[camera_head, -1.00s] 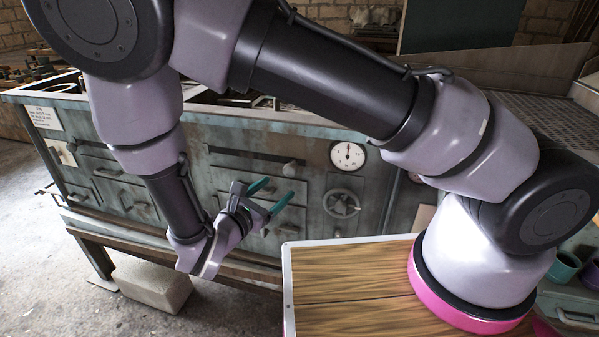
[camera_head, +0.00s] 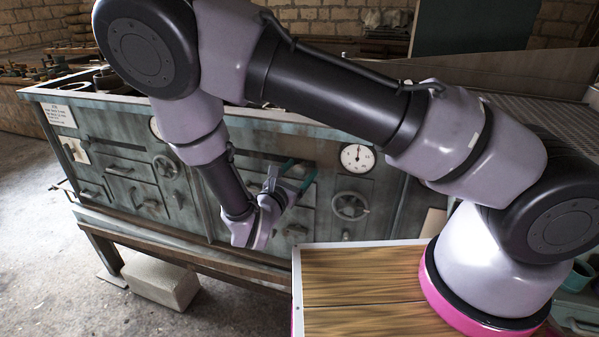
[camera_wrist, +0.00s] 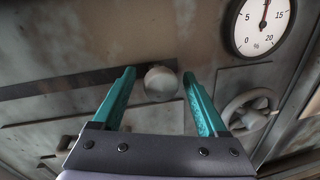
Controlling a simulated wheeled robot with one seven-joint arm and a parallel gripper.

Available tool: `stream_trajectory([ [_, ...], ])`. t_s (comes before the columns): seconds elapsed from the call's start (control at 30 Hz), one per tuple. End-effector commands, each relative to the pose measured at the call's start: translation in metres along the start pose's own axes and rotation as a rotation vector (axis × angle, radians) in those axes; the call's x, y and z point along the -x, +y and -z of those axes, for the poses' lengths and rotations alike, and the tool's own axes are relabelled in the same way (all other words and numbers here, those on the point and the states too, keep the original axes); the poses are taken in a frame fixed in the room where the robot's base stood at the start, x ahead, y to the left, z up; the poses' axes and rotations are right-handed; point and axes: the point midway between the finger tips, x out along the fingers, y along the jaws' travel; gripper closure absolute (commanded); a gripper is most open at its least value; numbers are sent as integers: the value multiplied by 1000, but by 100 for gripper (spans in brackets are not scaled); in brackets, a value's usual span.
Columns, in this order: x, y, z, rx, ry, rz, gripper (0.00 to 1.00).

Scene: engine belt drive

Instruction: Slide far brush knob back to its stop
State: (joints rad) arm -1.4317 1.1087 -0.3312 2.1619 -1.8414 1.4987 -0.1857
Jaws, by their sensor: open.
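A round grey-white knob (camera_wrist: 161,84) shows in the wrist view at the right part of a dark, level slot (camera_wrist: 65,84) in the worn metal panel. My gripper (camera_wrist: 159,73) is open, with one teal finger on each side of the knob in that view. Whether the fingertips reach past the knob or stop short of it, I cannot tell. No contact shows. In the head view my gripper (camera_head: 299,172) is up near the cabinet front (camera_head: 340,225), and the knob is hidden or too unclear to make out there.
A round dial gauge (camera_head: 357,157) and a handwheel (camera_head: 350,206) sit right of my gripper; both also show in the wrist view. Another handwheel (camera_head: 165,167) is farther left. A ledge (camera_head: 190,248) runs below the panel, with a pale block (camera_head: 160,282) on the floor.

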Motion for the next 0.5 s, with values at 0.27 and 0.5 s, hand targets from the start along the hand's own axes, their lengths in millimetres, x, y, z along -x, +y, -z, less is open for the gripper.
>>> stream_trajectory([
  [0.27, -1, 0, 0, 0, 0, 0, 36],
  [0.5, 0, 0, 0, 0, 0, 0, 100],
])
